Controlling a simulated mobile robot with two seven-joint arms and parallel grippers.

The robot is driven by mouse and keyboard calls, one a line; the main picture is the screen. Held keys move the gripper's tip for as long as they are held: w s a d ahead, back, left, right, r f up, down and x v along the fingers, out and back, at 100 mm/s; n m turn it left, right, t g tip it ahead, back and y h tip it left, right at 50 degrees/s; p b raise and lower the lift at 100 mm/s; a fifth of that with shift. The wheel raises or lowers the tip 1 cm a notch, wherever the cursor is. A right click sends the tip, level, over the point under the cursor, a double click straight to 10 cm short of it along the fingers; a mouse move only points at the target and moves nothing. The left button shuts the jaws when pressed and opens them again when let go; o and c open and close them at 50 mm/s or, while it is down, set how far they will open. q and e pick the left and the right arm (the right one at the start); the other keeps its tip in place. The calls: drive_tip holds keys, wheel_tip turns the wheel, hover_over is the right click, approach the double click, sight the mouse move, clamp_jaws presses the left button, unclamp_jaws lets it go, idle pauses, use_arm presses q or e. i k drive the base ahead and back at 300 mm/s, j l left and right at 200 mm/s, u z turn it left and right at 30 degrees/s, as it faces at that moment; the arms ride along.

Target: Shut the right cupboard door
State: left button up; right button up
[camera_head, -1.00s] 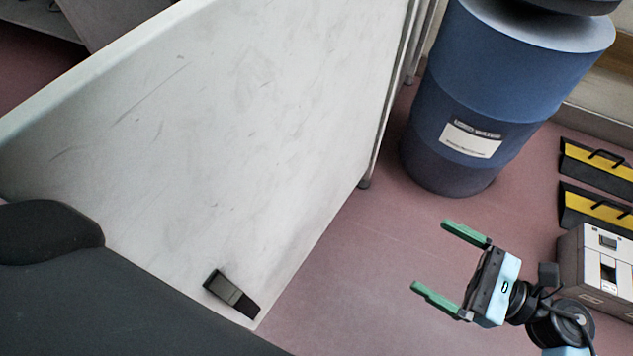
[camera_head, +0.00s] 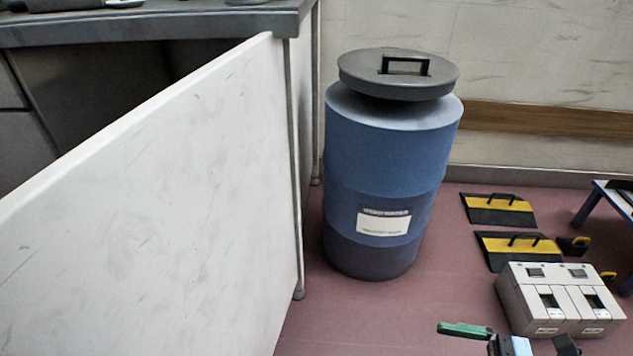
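The right cupboard door (camera_head: 190,210) is a large scuffed white panel. It stands wide open, swung out from the cupboard under the grey worktop, and fills the left of the head view. Its dark handle is below the frame now. My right gripper (camera_head: 466,330) shows only partly at the bottom edge, right of the door and well apart from it. One green finger sits at the outer end of the gripper body; the other is cut off. It appears open, and I see nothing held. My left gripper is not in view.
A blue drum (camera_head: 385,180) with a grey lid (camera_head: 398,75) stands close to the right of the cupboard. Yellow-and-black floats (camera_head: 498,210) and a grey-white machine (camera_head: 560,300) are on the floor at the right.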

sight(169, 231)
drive_tip(key=l, duration=0.75)
drive_tip(key=k+l, duration=0.15)
drive_tip(key=l, duration=0.6)
